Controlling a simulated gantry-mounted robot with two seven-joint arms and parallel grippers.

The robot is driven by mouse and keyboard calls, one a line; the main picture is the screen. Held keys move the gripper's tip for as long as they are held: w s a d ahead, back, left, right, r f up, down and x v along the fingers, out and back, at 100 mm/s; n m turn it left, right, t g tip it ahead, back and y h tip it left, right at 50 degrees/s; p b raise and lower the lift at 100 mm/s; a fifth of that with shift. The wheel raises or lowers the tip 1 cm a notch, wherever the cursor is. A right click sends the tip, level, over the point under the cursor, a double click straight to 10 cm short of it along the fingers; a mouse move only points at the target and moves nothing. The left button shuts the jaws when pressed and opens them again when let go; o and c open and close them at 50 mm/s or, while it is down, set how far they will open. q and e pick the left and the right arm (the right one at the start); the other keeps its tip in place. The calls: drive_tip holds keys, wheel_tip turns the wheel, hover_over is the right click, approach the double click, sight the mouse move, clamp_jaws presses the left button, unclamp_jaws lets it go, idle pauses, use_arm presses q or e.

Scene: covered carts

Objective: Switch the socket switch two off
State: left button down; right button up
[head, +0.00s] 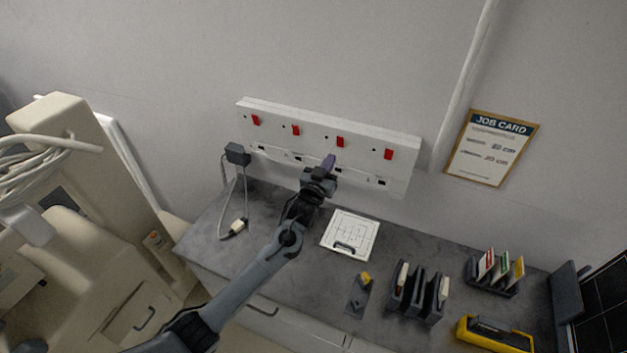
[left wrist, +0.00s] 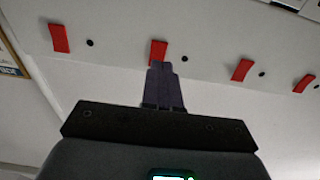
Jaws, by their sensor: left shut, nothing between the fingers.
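A white socket panel (head: 322,123) on the wall carries a row of several red rocker switches. My left gripper (head: 329,160) is shut and empty, just below and in front of the second switch from the right (head: 340,142). In the left wrist view that switch (left wrist: 158,48) is right at the shut fingertips (left wrist: 163,66), which overlap its edge; I cannot tell if they touch. The second switch from the left (head: 295,130) stands clear of the gripper, as it does in the left wrist view (left wrist: 242,70). The switch numbers are not readable. My right gripper is not in view.
A grey plug (head: 237,153) with a hanging cable is at the panel's left end. Below are a grey worktop (head: 210,237), a white board (head: 350,234), dark racks (head: 418,296) and a yellow tool (head: 494,335). A job card (head: 491,148) hangs at right.

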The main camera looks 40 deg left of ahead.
use_arm(q)
drive_tip(key=b+v, duration=0.1)
drive_tip(key=v, duration=0.7)
drive_tip(key=shift+s, duration=0.35)
drive_tip(key=s+d+f+g, duration=0.1)
drive_tip(key=s+f+g, duration=0.1)
drive_tip(key=s+f, duration=0.5)
drive_tip(key=s+d+f+m+g+h, duration=0.1)
drive_tip(key=s+d+f+g+h, duration=0.15)
drive_tip(key=s+d+f, duration=0.4)
drive_tip(key=s+d+f+m+g+h, duration=0.1)
drive_tip(key=s+d+f+g, duration=0.2)
drive_tip(key=s, duration=0.6)
drive_tip(key=s+d+r+m+g, duration=0.1)
drive_tip(key=s+d+m+g, duration=0.15)
drive_tip(key=s+g, duration=0.7)
drive_tip(key=s+r+t+p, duration=0.2)
drive_tip(key=s+r+p, duration=0.1)
drive_tip(key=r+p, duration=1.2)
drive_tip(key=shift+s+r+h+p, duration=0.15)
drive_tip(key=shift+s+h+p, duration=0.2)
drive_tip(key=shift+h, duration=0.1)
